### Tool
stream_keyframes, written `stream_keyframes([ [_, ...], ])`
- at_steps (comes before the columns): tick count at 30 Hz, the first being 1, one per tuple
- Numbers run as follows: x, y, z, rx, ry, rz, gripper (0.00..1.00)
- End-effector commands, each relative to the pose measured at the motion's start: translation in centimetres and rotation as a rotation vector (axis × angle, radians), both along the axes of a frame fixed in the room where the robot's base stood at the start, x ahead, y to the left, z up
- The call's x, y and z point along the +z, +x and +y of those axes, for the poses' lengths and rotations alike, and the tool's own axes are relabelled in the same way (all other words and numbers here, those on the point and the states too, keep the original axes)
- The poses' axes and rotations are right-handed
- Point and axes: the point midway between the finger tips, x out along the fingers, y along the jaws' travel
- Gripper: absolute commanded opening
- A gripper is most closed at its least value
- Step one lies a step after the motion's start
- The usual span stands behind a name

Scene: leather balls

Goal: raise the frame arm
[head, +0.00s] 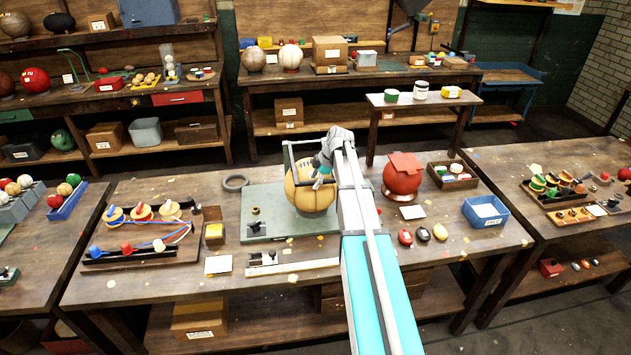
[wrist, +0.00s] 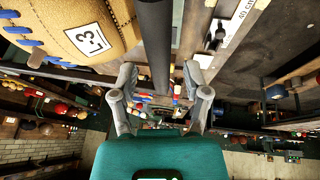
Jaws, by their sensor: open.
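A tan leather ball (head: 312,197) with blue laces sits on a green base plate (head: 262,198) at the middle of the bench. A dark metal frame arm (head: 288,162) stands over the ball, with a bar across its top. My gripper (head: 322,172) is at the ball's upper right, beside the frame. In the wrist view, my open gripper (wrist: 159,78) has one finger on each side of the dark frame bar (wrist: 153,40). Contact with the bar cannot be told. The ball (wrist: 75,28) fills the upper left, with an L-3 label. My arm hides the frame's right side.
A red ball (head: 402,174) stands right of my arm. A blue bin (head: 485,211) and a wooden tray of small parts (head: 453,175) lie further right. A spool rack (head: 140,232) is at left. A small raised shelf (head: 424,98) stands behind. The bench's front edge is partly clear.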

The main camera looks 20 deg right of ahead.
Motion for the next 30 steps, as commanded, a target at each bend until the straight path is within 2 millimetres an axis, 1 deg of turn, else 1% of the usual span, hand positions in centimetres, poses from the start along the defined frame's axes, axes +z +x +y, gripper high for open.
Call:
stream_keyframes([
  [2, 0.0, 0.0, 0.0, 0.000, 0.000, 0.000, 0.61],
  [5, 0.0, 0.0, 0.0, 0.000, 0.000, 0.000, 0.44],
  [6, 0.0, 0.0, 0.0, 0.000, 0.000, 0.000, 0.37],
  [8, 0.0, 0.0, 0.0, 0.000, 0.000, 0.000, 0.26],
  [9, 0.0, 0.0, 0.0, 0.000, 0.000, 0.000, 0.18],
  [12, 0.0, 0.0, 0.0, 0.000, 0.000, 0.000, 0.00],
  [23, 0.1, 0.0, 0.0, 0.000, 0.000, 0.000, 0.00],
  [30, 1.1, 0.2, 0.0, 0.002, 0.000, -0.001, 0.00],
])
